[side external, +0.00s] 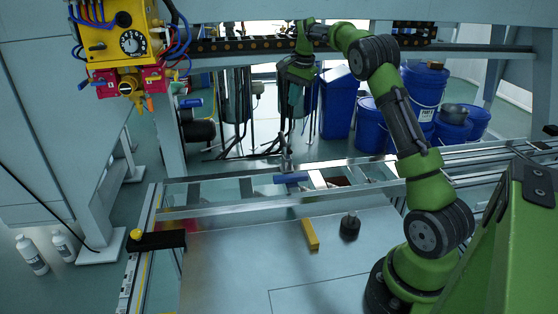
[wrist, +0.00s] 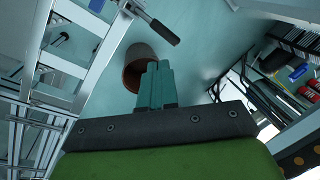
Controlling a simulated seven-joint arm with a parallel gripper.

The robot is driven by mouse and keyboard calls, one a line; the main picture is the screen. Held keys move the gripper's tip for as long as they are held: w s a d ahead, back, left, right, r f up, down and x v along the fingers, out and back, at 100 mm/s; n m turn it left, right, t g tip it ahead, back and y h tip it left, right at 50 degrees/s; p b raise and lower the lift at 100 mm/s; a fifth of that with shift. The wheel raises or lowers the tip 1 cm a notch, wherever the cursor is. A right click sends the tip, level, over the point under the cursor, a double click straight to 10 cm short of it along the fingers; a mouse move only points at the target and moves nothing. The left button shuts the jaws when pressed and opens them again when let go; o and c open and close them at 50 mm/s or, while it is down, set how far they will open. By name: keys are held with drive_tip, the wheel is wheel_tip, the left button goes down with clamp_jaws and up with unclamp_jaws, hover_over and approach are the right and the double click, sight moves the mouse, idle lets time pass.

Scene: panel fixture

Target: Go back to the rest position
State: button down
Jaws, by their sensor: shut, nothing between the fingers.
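My gripper (side external: 291,92) hangs from my raised green arm, above and behind the metal table, in the side external view. Its fingers are hard to make out there against dark equipment. In the wrist view the teal fingers of my gripper (wrist: 157,72) are together, with nothing between them. The fingertips overlap a dark, brown-rimmed round container (wrist: 132,76) on the floor well below. My gripper touches nothing that I can see.
The metal table (side external: 235,265) holds a yellow block (side external: 310,233) and a dark cylindrical weight (side external: 350,226). A blue-handled clamp (side external: 291,178) sits on the rear rail. Blue drums (side external: 341,103) stand behind. A yellow control box (side external: 118,35) hangs at upper left.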

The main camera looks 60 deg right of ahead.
drive_tip(key=s+a+r+n+t, duration=0.15)
drive_tip(key=s+a+n, duration=0.3)
drive_tip(key=a, duration=0.55)
drive_tip(key=s+a+r+n+t, duration=0.1)
drive_tip(key=s+a+r+n, duration=0.3)
drive_tip(key=a, duration=0.5)
drive_tip(key=s+a+f+n+t+y, duration=0.2)
drive_tip(key=s+a+n, duration=0.2)
drive_tip(key=s+a, duration=1)
drive_tip(key=shift+s+a+n, duration=0.25)
drive_tip(key=shift+s+n, duration=0.1)
drive_tip(key=shift+s, duration=0.25)
